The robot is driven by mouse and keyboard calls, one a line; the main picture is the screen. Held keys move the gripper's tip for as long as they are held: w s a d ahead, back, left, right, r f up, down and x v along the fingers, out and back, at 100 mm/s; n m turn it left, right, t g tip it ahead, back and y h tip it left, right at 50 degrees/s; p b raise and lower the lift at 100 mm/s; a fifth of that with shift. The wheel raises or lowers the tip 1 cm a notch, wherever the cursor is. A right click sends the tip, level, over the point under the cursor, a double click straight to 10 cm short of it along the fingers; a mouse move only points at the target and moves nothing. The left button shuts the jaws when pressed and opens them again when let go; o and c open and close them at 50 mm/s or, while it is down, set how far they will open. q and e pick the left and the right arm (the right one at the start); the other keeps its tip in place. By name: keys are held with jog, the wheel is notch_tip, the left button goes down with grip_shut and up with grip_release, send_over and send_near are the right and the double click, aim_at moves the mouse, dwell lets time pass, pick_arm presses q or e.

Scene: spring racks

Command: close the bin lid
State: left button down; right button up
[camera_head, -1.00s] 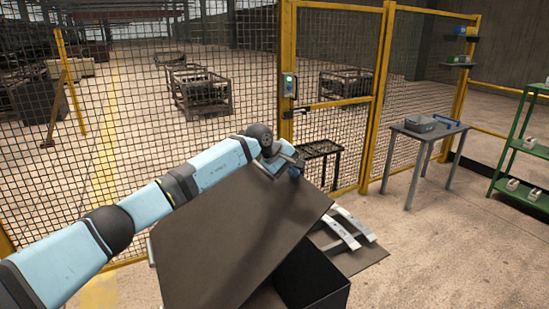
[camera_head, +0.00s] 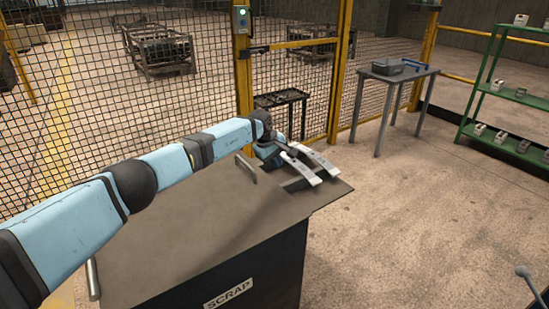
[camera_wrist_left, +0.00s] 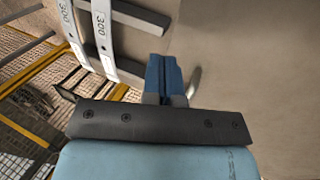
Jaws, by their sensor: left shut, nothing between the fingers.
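The scrap bin (camera_head: 262,268) is a dark box with a SCRAP label on its front. Its brown-grey lid (camera_head: 190,225) lies flat across the top, with no opening visible in the head view. A bar handle (camera_head: 246,168) stands up from the lid; it also shows in the wrist view (camera_wrist_left: 193,82). My left gripper (camera_head: 272,158) is just right of the handle, low over the far part of the lid. In the left wrist view its blue fingers (camera_wrist_left: 165,80) are together and empty, beside the handle. I cannot tell whether they touch the lid.
Pale leaf springs (camera_head: 316,163) on grey bars lie right beside my left gripper; their 300 marks show in the wrist view (camera_wrist_left: 103,25). A mesh fence (camera_head: 190,95) stands behind. A grey table (camera_head: 398,75) and green rack (camera_head: 500,90) are right. Floor between is clear.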

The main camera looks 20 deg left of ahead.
pick_arm(q)
jog(key=x, duration=0.1)
jog(key=b+x, duration=0.1)
jog(key=shift+s+a+f, duration=0.1)
jog(key=shift+f, duration=0.4)
pick_arm(e)
jog(key=shift+w+a+r, duration=0.15)
jog(key=shift+w, duration=0.1)
